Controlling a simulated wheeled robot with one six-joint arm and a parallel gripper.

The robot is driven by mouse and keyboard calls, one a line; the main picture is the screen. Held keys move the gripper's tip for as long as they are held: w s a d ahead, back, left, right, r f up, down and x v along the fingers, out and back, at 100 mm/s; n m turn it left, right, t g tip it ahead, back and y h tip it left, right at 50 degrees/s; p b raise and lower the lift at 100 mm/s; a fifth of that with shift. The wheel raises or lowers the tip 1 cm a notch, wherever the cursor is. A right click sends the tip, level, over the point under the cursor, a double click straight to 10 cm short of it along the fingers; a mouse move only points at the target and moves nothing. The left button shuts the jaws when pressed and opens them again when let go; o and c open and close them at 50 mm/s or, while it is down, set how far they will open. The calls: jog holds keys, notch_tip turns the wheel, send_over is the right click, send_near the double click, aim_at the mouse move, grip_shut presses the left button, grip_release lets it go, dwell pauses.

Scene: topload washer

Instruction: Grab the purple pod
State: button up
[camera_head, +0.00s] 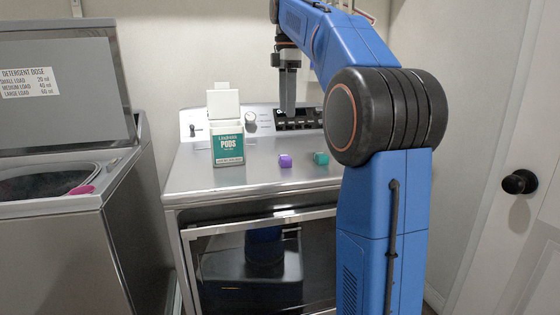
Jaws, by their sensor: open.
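My gripper (287,108) points down above the machine top, in front of the control panel in the picture. It is apart from the purple pod and holds nothing that I can see. Its finger gap is hard to make out from this side.
The top-load washer (60,208) stands at left with its lid (55,95) raised and something pink at its opening. The control panel (300,118) runs along the back. A door with a black knob (519,182) is at right. The machine top's front left is clear.

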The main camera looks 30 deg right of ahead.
send_over(285, 156)
jog(key=f, duration=0.9)
jog(key=shift+s+f, duration=0.35)
jog(key=shift+s, duration=0.05)
jog(key=shift+w+a+f, duration=0.1)
jog(key=shift+w+f, duration=0.05)
jog(key=shift+f, duration=1.35)
jog(key=shift+w+f, duration=0.1)
jog(key=shift+f, duration=1.4)
jog(key=shift+c, duration=0.7)
jog(key=c, duration=1)
